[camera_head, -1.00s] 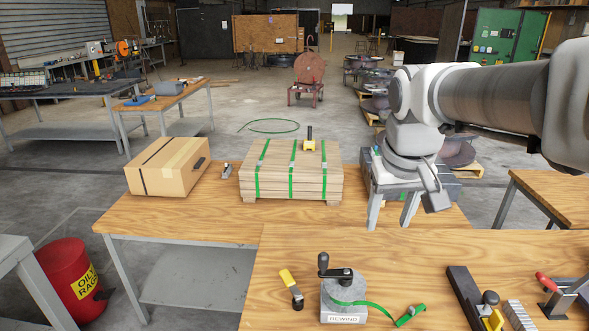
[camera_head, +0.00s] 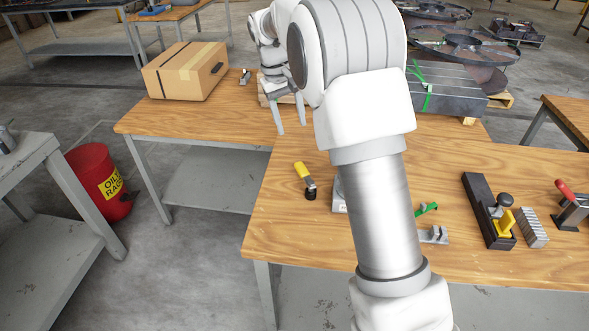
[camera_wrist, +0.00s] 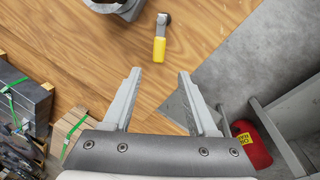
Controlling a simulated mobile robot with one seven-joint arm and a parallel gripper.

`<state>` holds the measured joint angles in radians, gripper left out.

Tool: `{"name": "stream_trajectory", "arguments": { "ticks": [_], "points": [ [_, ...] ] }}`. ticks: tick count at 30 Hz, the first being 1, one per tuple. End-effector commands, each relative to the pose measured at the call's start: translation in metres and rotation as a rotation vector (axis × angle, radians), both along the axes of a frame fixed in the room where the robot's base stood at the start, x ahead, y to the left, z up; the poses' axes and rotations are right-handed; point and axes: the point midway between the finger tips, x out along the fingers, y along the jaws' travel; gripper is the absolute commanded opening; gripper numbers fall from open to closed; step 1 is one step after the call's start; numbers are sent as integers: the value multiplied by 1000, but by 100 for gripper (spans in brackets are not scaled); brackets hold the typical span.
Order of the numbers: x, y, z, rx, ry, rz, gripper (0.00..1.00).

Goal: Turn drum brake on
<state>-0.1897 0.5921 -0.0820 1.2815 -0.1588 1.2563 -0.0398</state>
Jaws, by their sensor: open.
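A short lever with a yellow grip (camera_head: 302,170) and a dark end lies on or is mounted on the near wooden bench; no label shows that it is the drum brake. In the wrist view the lever (camera_wrist: 160,40) is beyond my fingertips, roughly centred between them. The grey rewind block (camera_head: 338,196) stands just right of the lever, mostly hidden behind my arm. Part of a grey rounded body (camera_wrist: 118,8) shows at the wrist view's top edge. My gripper (camera_head: 291,128) is open and empty, above the bench and apart from the lever; its fingers also show in the wrist view (camera_wrist: 160,73).
A cardboard box (camera_head: 185,72) stands on the far bench. Right of my arm are a green strap end (camera_head: 427,209), a black tool with a yellow part (camera_head: 488,210) and a red-handled tool (camera_head: 572,205). A red oily-rags bin (camera_head: 100,182) stands on the floor left.

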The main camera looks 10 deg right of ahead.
Motion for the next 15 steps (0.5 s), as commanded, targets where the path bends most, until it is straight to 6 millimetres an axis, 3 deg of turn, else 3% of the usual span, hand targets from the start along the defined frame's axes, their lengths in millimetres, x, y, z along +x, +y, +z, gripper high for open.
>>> {"name": "stream_trajectory", "arguments": {
  "ticks": [15],
  "points": [
    [3,-20,-103,0,5,-2,58]
  ]
}}
